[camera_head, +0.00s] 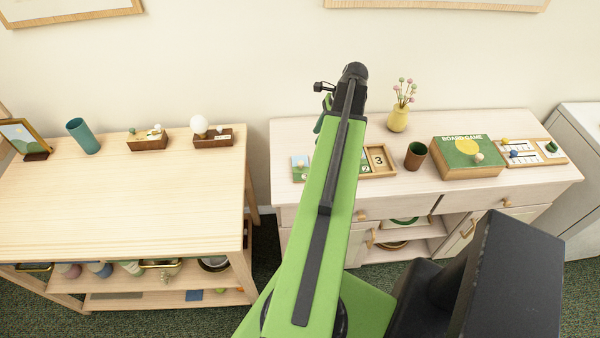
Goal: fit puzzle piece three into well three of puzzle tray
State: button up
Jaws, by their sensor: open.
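The wooden puzzle tray (392,161) lies on the pale cabinet top, partly hidden behind my arm. Its well marked 3 (378,159) is bare at the right end, and a tile marked 2 shows beside it. My gripper (320,123) is open, above the back of the cabinet near that piece and mostly hidden by my arm. I see nothing held in it.
A game board (551,151) lies farther right. A wooden table (120,205) stands left, across a gap, its front top clear.

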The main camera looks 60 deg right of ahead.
jog(key=b, duration=0.8)
send_over(302, 162)
jog(key=s+d, duration=0.2)
notch_tip(302, 162, down, 9)
jog(key=shift+a+f, duration=0.15)
jog(key=shift+f, duration=0.05)
jog(key=shift+w+f, duration=0.1)
jog(key=shift+w, duration=0.05)
jog(key=b+x, duration=0.5)
jog(key=shift+a+f, duration=0.1)
jog(key=shift+a, duration=0.1)
grip_shut()
